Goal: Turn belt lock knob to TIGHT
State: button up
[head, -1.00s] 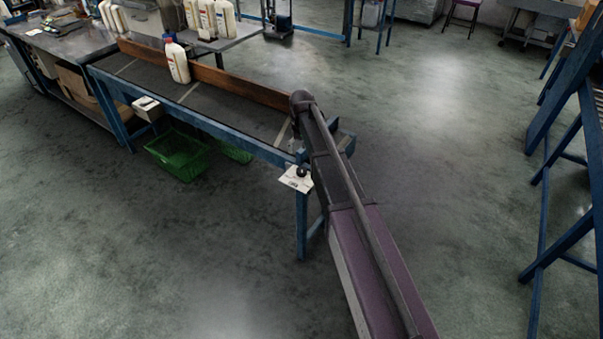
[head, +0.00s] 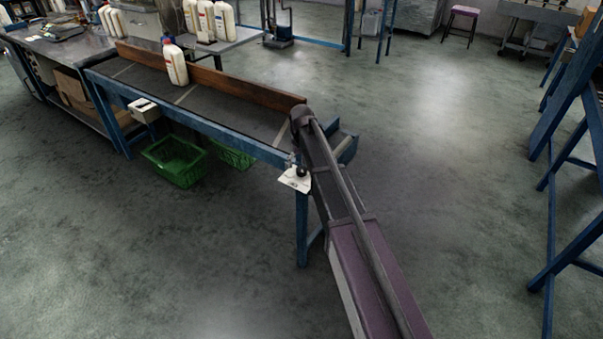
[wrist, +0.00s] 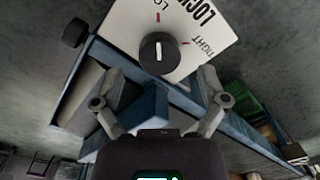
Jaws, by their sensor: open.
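The belt lock knob (wrist: 158,53) is round and black on a white plate (wrist: 120,28) in the wrist view. The plate carries the words TIGHT and LOCK and a partly cut-off "LO". The knob's white line points up towards the red mark by "LO", away from the red mark by TIGHT. My gripper (wrist: 160,82) is open and empty, its two fingers spread to either side just below the knob, apart from it. In the head view the knob (head: 301,171) and plate (head: 291,181) are at the conveyor's near right corner; my arm hides the gripper.
The conveyor (head: 215,110) has a blue frame and carries a white bottle (head: 175,65). Green crates (head: 174,160) lie below it. A dark round part (wrist: 76,32) sticks out left of the plate. Open floor lies in front; a blue rack (head: 570,110) stands right.

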jog(key=shift+f+b, duration=0.85)
jog(key=shift+f, duration=0.25)
jog(key=c, duration=1.2)
